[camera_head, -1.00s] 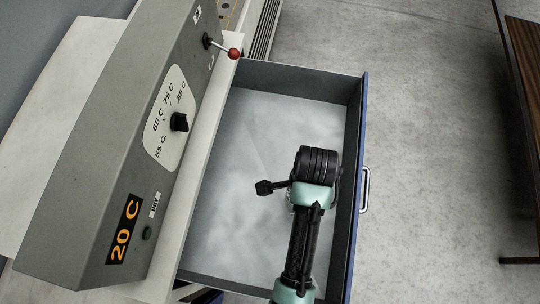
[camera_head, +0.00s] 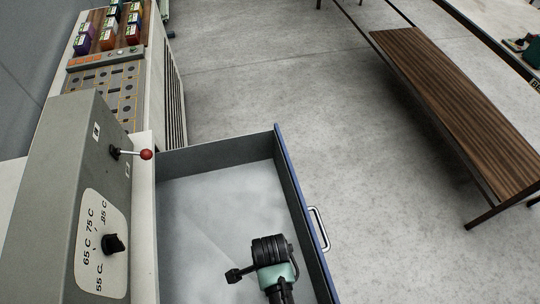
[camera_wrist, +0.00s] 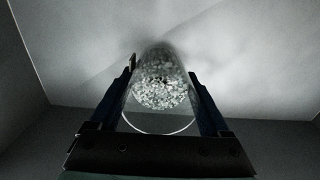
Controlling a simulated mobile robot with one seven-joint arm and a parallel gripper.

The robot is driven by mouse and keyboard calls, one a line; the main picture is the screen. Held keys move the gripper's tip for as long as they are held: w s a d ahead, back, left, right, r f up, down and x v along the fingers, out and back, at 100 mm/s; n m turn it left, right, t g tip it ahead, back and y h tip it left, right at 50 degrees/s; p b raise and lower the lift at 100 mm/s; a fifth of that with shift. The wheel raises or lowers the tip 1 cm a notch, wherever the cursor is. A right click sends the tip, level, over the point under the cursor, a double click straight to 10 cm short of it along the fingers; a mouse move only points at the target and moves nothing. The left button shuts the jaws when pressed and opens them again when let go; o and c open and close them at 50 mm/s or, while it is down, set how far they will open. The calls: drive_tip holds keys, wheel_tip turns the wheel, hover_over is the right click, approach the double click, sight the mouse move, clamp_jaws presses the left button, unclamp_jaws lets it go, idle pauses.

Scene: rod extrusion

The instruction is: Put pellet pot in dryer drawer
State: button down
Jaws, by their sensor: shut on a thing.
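The dryer drawer (camera_head: 195,215) is pulled open, with a pale floor, grey walls and a blue front. My wrist is over the drawer near its front in the head view, and hides my gripper and the pot there. In the wrist view my gripper (camera_wrist: 162,95) is shut on the pellet pot (camera_wrist: 160,88), a clear round vessel with pale pellets. One finger is on each side of it. The drawer floor (camera_wrist: 245,55) lies behind the pot. I cannot tell whether the pot touches the floor.
The dryer's control panel (camera_head: 75,195) with dial and red-knobbed lever (camera_head: 146,154) stands left of the drawer. A wooden bench (camera_head: 455,105) stands at right. The concrete floor between is clear.

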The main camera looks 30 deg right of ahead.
drive_tip(key=shift+w+f, duration=0.1)
drive_tip(key=shift+f, duration=0.8)
drive_tip(key=shift+f, duration=0.1)
unclamp_jaws()
wheel_tip(320, 180, up, 12)
drive_tip(key=shift+r, duration=0.1)
